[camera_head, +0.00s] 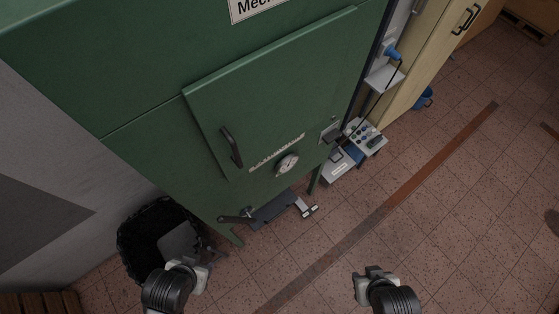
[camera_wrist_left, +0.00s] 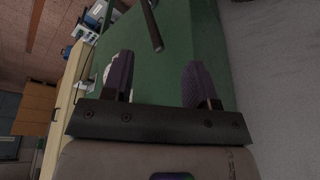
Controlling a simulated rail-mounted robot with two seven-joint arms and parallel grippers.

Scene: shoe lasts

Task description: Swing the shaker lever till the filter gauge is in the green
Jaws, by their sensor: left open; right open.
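The green filter cabinet (camera_head: 270,90) fills the upper middle of the head view. Its round white filter gauge (camera_head: 288,164) is on the lower front; the needle is too small to read. A dark lever (camera_head: 235,219), apparently the shaker lever, sticks out left under the cabinet. A dark bar, likely this lever (camera_wrist_left: 151,25), shows beyond the fingers in the left wrist view. My left gripper (camera_head: 190,268) is below and left of the lever, apart from it; its fingers (camera_wrist_left: 156,70) are open and empty. My right gripper (camera_head: 371,272) is open over the floor, well right of the lever.
A black bin (camera_head: 128,243) stands left of the cabinet, close to my left gripper. A dark tray (camera_head: 272,209) is beneath the cabinet. A black door handle (camera_head: 231,147) juts from the front. A grey box (camera_head: 340,166) sits right of the cabinet. Tiled floor (camera_head: 440,200) is open at right.

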